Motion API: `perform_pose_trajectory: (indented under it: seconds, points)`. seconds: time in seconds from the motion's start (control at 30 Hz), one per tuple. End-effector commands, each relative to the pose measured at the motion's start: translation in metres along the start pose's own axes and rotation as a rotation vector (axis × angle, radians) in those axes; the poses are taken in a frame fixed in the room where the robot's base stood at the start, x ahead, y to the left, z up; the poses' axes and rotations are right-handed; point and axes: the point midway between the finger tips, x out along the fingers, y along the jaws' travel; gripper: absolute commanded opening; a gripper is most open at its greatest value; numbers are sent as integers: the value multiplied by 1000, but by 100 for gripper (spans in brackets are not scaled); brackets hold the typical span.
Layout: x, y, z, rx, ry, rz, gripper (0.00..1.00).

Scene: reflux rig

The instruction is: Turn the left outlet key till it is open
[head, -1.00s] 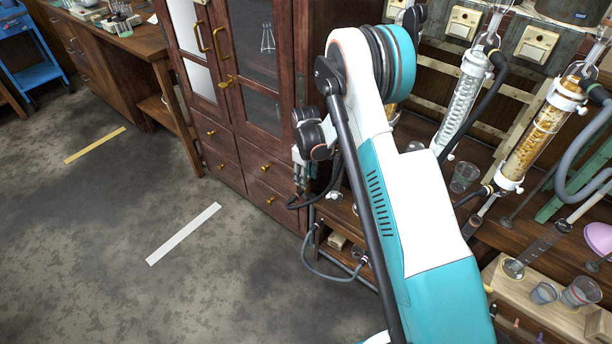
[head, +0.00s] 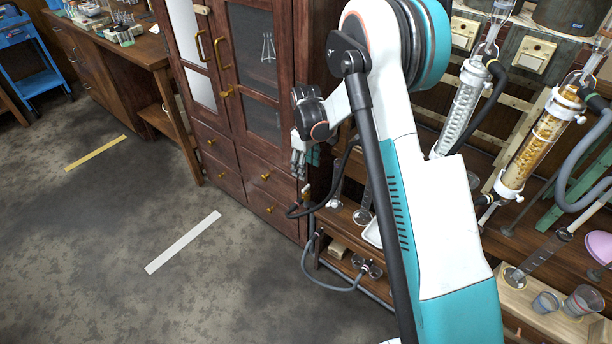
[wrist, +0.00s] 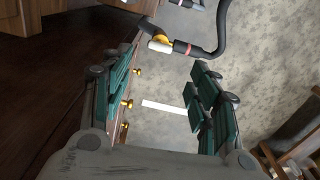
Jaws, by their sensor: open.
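A brass tap with a white key (wrist: 160,46) shows in the wrist view, beyond the fingertips and towards the top. A black hose (wrist: 212,48) with a red band runs from it to the right. The key is apart from both fingers.
A dark wooden cabinet (head: 222,155) with brass knobs stands close to the left of my gripper. Glass columns (head: 535,140) and shelves with glassware are to the right of my arm. A grey hose loop (head: 330,285) hangs below. The floor at left is clear, with a white strip (head: 183,242).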

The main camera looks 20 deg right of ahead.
Motion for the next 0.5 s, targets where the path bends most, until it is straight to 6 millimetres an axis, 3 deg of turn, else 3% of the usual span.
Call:
perform_pose_trajectory:
  seconds: [0.2, 0.5]
  points:
    - [-22, 0, 0, 0, 0, 0, 55]
    - [-24, 0, 0, 0, 0, 0, 55]
